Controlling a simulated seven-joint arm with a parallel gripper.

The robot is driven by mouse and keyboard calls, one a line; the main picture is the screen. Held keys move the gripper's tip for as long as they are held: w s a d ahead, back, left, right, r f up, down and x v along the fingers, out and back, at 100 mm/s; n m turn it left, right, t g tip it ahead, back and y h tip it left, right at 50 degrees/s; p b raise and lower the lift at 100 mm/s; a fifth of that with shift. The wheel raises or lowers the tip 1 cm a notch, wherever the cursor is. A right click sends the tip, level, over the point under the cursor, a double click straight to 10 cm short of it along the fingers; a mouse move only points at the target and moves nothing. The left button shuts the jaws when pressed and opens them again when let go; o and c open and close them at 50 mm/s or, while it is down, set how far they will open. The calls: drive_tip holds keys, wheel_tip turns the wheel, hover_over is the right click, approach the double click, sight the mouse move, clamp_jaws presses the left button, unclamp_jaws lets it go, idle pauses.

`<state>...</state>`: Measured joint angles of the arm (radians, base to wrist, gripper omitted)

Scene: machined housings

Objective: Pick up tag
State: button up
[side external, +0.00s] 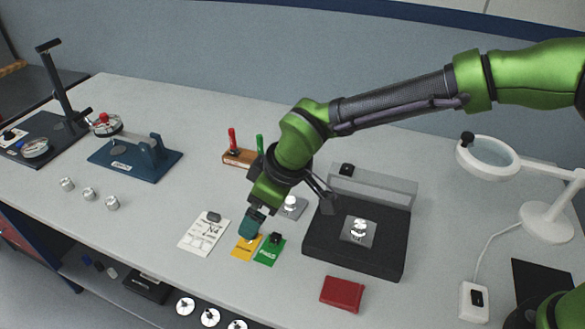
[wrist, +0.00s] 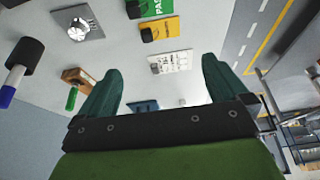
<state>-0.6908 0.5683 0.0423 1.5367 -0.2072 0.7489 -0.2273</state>
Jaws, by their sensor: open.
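A yellow tag (side external: 246,247) lies flat on the table, and a green tag (side external: 267,254) lies just to its right. Each has a small dark block on it in the wrist view, where the yellow tag (wrist: 168,28) and green tag (wrist: 160,7) are at the top. A white printed card (side external: 203,236) with a grey block lies left of them. My gripper (side external: 254,222) hangs over the table by the yellow tag and partly covers it in the side view. In the wrist view, my gripper's (wrist: 161,68) teal fingers are apart with nothing held between them.
A black tray (side external: 350,262) with a clear upright panel and metal part stands right of the tags. A red box (side external: 342,293) lies in front. A wooden pen block (side external: 240,158) is behind. A blue clamp fixture (side external: 135,162) and metal knobs (side external: 89,194) are left. A magnifier lamp (side external: 545,222) stands right.

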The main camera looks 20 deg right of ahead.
approach(244, 243)
drive_tip(key=shift+w+a+f, duration=0.3)
drive_tip(key=shift+w+f, duration=0.05)
drive_tip(key=shift+f, duration=0.2)
drive_tip(key=shift+s+x, duration=0.2)
drive_tip(key=shift+x, duration=2.4)
drive_tip(key=shift+d, duration=0.1)
drive_tip(key=c, duration=1)
